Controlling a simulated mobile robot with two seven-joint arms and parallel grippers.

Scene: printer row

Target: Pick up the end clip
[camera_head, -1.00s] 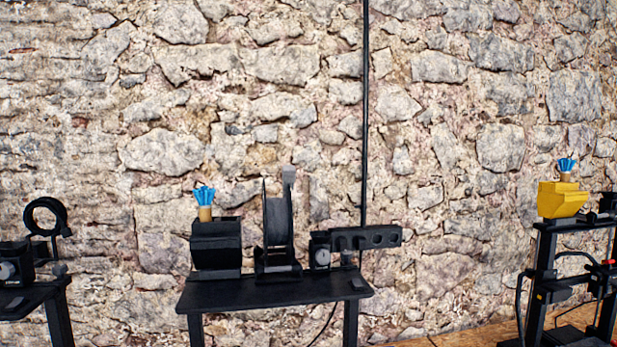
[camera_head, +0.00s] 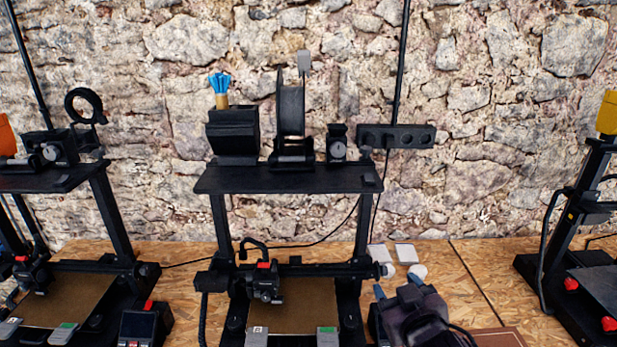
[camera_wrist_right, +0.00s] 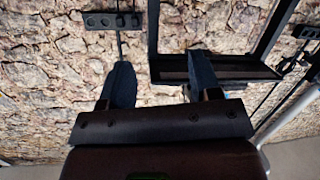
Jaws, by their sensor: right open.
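Small grey clips sit at the front edges of the printer beds. On the middle printer there is a left clip (camera_head: 257,337) and a right clip (camera_head: 327,337) with a green mark. On the left printer, two similar clips (camera_head: 63,334) (camera_head: 8,328) show near the bottom edge. I cannot tell which one is the end clip. My right gripper (camera_head: 397,287) is at the bottom, right of the middle printer, apart from the clips. In the right wrist view its two fingers (camera_wrist_right: 160,82) are spread with nothing between them. My left gripper is not in view.
The middle printer (camera_head: 288,180) has a shelf bearing a spool and a cup with blue items. Another printer frame (camera_head: 560,230) stands at right. Pale flat pieces (camera_head: 406,253) lie on the wooden bench (camera_head: 470,275). Bench between the middle and right printers is mostly free.

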